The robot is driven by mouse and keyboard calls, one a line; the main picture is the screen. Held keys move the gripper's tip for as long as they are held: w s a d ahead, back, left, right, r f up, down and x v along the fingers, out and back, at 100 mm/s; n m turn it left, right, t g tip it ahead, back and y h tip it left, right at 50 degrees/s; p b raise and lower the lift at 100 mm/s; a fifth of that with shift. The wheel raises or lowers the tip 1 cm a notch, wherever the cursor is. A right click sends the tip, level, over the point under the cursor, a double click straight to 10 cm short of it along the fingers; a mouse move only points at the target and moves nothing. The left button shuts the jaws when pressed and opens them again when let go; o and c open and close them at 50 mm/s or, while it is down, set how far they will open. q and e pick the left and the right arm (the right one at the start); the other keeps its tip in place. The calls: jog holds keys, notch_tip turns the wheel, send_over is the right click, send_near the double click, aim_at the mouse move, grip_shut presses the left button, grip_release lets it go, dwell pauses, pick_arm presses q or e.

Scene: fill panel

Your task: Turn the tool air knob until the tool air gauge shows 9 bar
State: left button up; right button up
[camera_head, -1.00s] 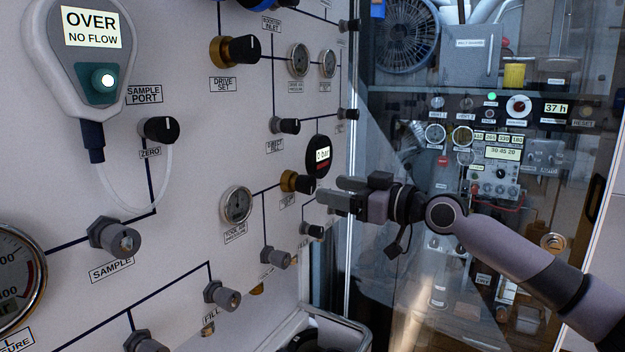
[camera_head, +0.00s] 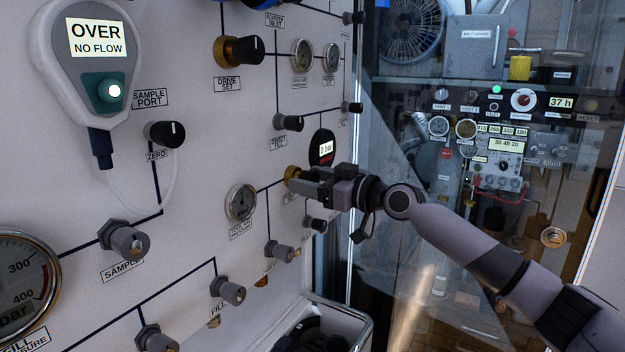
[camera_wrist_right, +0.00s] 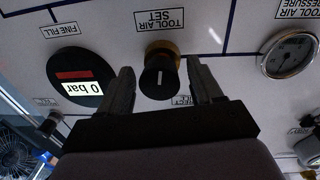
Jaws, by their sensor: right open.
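The tool air knob (camera_wrist_right: 159,78), black on a brass collar under an upside-down "TOOL AIR SET" label, sits between the fingers in the right wrist view. In the head view its brass collar (camera_head: 292,176) shows behind my gripper. My right gripper (camera_head: 308,183) is open around the knob, with a finger on each side; it also shows in the right wrist view (camera_wrist_right: 162,92). The tool air gauge (camera_head: 241,202) is on the panel left of the knob; it also shows in the right wrist view (camera_wrist_right: 289,55), its needle too small to read surely. My left gripper is out of view.
A round black display (camera_wrist_right: 82,78) reading 0 bar is beside the knob. A smaller black knob (camera_head: 315,224) is just below my gripper. A handheld unit (camera_head: 97,62) reading OVER NO FLOW hangs on the panel. A grey bin (camera_head: 345,318) stands below.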

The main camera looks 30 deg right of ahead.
jog(key=c, duration=1)
jog(key=shift+m+p, duration=0.3)
jog(key=shift+m, duration=1.2)
jog(key=o, duration=1)
